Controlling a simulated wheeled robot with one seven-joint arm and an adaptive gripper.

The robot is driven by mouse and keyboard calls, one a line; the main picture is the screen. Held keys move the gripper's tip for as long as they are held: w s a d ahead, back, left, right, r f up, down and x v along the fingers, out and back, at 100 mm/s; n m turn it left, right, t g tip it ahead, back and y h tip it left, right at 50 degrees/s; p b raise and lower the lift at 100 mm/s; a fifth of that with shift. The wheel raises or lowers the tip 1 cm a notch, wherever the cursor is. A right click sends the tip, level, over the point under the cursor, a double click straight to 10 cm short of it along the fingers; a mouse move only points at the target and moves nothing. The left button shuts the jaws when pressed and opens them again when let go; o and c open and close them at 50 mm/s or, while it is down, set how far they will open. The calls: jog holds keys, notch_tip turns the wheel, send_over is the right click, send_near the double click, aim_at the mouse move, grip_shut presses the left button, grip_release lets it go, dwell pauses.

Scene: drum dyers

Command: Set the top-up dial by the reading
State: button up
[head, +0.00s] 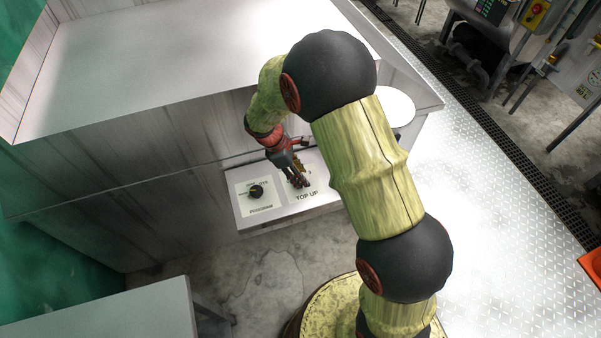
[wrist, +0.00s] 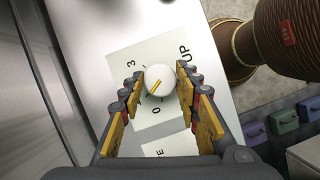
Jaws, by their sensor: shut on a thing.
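The top-up dial (wrist: 160,80) is a pale round knob with a yellow pointer line. In the wrist view its line slants toward the lower left, on the side of the printed 0; a 3 is printed at the upper left. Other marks are partly hidden by the fingers. My gripper (wrist: 161,90) is shut on the dial, one finger on each side. In the head view my gripper (head: 298,181) comes down over the TOP UP label (head: 307,196) and mostly hides the dial. No reading is legible in these views.
A black program dial (head: 256,191) with a yellow pointer sits left of the top-up dial on the same panel. A large metal tank (head: 120,160) rises behind the panel. A grey table top (head: 120,315) is at the lower left. Patterned floor plates (head: 490,220) are clear at right.

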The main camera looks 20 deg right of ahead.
jog(key=shift+m, duration=0.5)
jog(key=o, duration=1.1)
jog(key=shift+o, duration=0.2)
jog(key=shift+r, duration=0.1)
jog(key=v, duration=1.1)
jog(key=shift+w+r, duration=0.25)
jog(key=shift+r, duration=0.15)
jog(key=shift+a, duration=0.1)
